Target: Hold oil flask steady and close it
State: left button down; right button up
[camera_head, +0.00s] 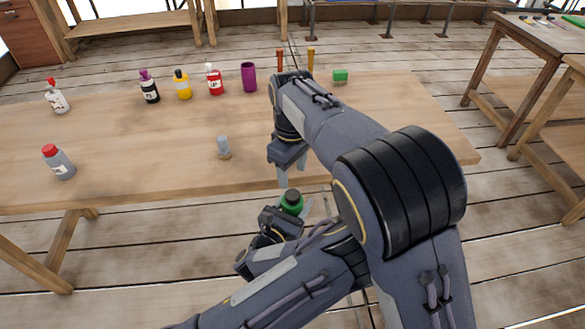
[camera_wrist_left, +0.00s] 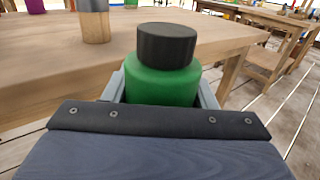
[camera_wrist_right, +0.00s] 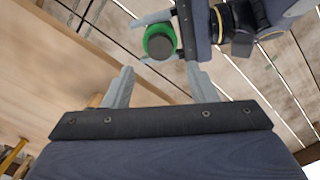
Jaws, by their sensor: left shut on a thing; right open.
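The oil flask is a green bottle (camera_head: 292,208) with a black cap (camera_head: 291,195) sitting on its top. My left gripper (camera_head: 290,214) is shut around the flask and holds it upright in front of the table edge. In the left wrist view the green body (camera_wrist_left: 163,84) stands between the fingers, with the black cap (camera_wrist_left: 167,44) above; how tightly the cap sits I cannot tell. My right gripper (camera_head: 292,178) is open and empty above the flask, pointing down. In the right wrist view the flask (camera_wrist_right: 149,40) lies beyond the fingertips (camera_wrist_right: 160,75), apart from them.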

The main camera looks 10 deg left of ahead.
aim_at(292, 194)
notch_tip(292, 194, down, 8)
jog(key=shift+f, duration=0.1)
dwell(0.7)
jog(key=c, duration=1)
jog(key=m, duration=0.8)
jog(key=shift+m, duration=0.4)
jog(key=o, duration=1.2)
jog(key=shift+c, duration=0.2)
jog(key=shift+r, duration=0.2)
